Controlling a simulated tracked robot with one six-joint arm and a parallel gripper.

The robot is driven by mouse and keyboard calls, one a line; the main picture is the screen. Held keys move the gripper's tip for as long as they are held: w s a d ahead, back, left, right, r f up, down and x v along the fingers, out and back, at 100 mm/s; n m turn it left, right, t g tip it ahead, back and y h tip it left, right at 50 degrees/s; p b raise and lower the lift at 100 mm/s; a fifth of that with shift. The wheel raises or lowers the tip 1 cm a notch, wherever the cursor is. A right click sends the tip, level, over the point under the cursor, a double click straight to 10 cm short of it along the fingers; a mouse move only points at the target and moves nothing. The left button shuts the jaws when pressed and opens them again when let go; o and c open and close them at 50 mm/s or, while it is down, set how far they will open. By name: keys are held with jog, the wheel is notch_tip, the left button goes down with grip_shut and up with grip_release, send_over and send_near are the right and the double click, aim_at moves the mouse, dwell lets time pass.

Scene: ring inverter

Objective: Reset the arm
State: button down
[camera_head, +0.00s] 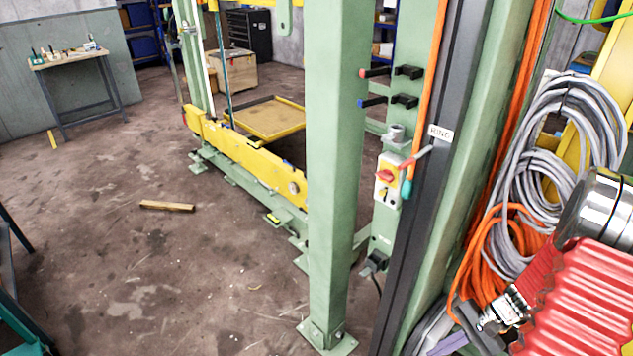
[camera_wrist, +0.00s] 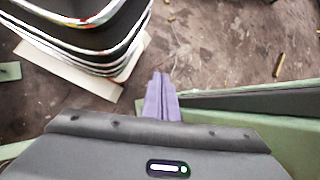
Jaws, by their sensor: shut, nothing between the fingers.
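My gripper (camera_wrist: 161,82) shows in the wrist view as two purple fingers lying side by side, shut with nothing between them. They point away from the dark wrist housing over the brown floor. In the head view my arm, with red ribbed bellows and a silver joint, fills the lower right corner. I cannot make out the fingertips clearly in the head view.
The head view shows a red-yellow switch (camera_head: 387,178), a yellow rail (camera_head: 250,155), a workbench (camera_head: 75,58) and open floor with a wood piece (camera_head: 167,206).

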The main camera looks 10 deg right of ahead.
jog(key=s+a+r+n+t+h, duration=0.1)
jog(key=a+r+n, duration=0.3)
jog(key=r, duration=0.7)
jog(key=s+a+r+n+t+h, duration=0.2)
jog(key=a+r+n+h, duration=0.2)
jog(key=a+r, duration=0.5)
jog(key=s+a+r+n+t+h, duration=0.1)
jog(key=a+r+n, duration=0.4)
jog(key=r, duration=0.8)
jog(key=shift+s+a+r+t+h, duration=0.15)
jog(key=shift+s+a+t+h, duration=0.2)
jog(key=shift+a+t+h, duration=0.35)
